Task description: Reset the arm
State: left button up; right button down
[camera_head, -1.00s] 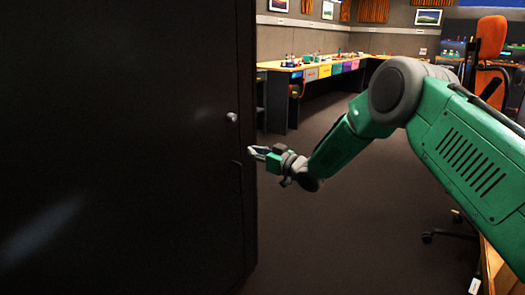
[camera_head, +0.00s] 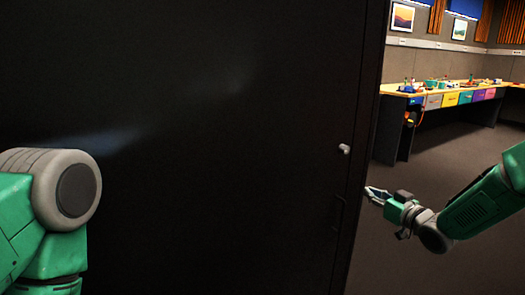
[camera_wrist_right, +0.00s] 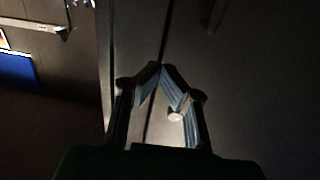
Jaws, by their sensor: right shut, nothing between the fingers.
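My right gripper (camera_head: 374,195) is at the right of the head view, near the right edge of a tall black cabinet or door (camera_head: 230,120). Its fingers are together and empty. In the right wrist view the fingertips (camera_wrist_right: 162,70) meet in front of the dark surface, which has a vertical seam. I cannot tell whether they touch it. My left arm (camera_head: 60,200) shows at the left of the head view, but its gripper is out of view.
A small pale knob (camera_head: 344,149) sits on the black surface near its right edge. A bench (camera_head: 420,103) with coloured drawers stands at the back right. Grey floor (camera_head: 390,265) is open to the right of the black surface.

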jog(key=s+a+f+m+g+h+p, duration=0.2)
jog(key=s+a+f+g, duration=0.15)
jog(key=s+f, duration=0.65)
jog(key=s+a+f+m+g+h+p, duration=0.15)
jog(key=s+f+g, duration=0.25)
jog(key=s+f, duration=0.6)
pick_arm(q)
notch_tip(320, 180, up, 8)
jog(key=p, duration=0.4)
jog(key=shift+s+f, duration=0.2)
pick_arm(e)
jog(key=s+d+g+h, duration=0.1)
jog(key=s+g, duration=0.3)
jog(key=s, duration=1.2)
jog(key=s+g+h, duration=0.3)
jog(key=s+g, duration=0.1)
jog(key=s, duration=1.3)
jog(key=shift+d+r, duration=0.25)
jog(key=shift+d, duration=0.1)
pick_arm(q)
jog(key=shift+a, duration=0.15)
pick_arm(e)
jog(key=shift+a+m, duration=0.15)
jog(key=shift+m, duration=0.1)
pick_arm(q)
jog(key=shift+c, duration=0.5)
